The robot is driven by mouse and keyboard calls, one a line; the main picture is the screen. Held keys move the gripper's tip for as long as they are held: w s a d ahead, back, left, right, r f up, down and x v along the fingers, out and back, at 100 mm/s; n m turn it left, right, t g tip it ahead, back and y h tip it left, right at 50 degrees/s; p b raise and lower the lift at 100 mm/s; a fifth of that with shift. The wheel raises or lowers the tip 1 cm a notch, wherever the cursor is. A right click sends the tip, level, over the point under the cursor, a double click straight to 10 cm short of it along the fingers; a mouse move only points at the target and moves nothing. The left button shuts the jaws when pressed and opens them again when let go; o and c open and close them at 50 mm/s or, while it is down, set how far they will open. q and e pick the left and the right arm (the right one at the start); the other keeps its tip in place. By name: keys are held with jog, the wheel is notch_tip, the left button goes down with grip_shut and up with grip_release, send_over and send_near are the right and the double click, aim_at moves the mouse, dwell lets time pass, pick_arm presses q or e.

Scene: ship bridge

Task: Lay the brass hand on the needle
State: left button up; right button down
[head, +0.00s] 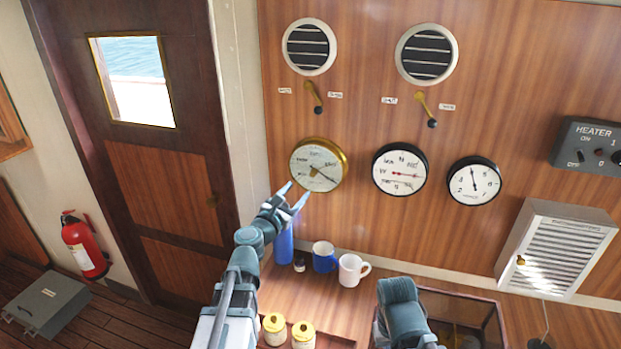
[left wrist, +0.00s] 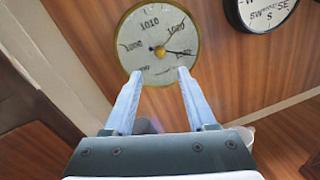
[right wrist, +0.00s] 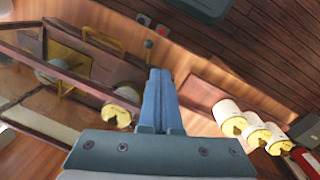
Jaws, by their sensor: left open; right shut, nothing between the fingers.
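The brass-rimmed barometer (head: 342,155) hangs on the wood wall, left of two black-rimmed dials. In the left wrist view its pale dial (left wrist: 150,68) has a small brass knob (left wrist: 160,51) at the centre. My left gripper (head: 296,194) is open, just below the barometer in the picture. In its wrist view the fingertips (left wrist: 158,76) straddle the lower part of the dial, with nothing between them. My right gripper (right wrist: 160,72) is shut and empty, low over the counter.
On the counter below stand a blue bottle (head: 284,246), a blue mug (head: 324,262), a white mug (head: 350,272) and yellow-lidded jars (head: 303,335). A glass-sided case (head: 490,325) stands near my right arm.

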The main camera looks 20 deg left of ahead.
aim_at(312, 175)
pick_arm(q)
jog(key=w, duration=0.3)
jog(key=w+d, duration=0.1)
jog(key=w, duration=0.5)
jog(key=shift+w+d, duration=0.1)
jog(key=shift+d, duration=0.2)
grip_shut()
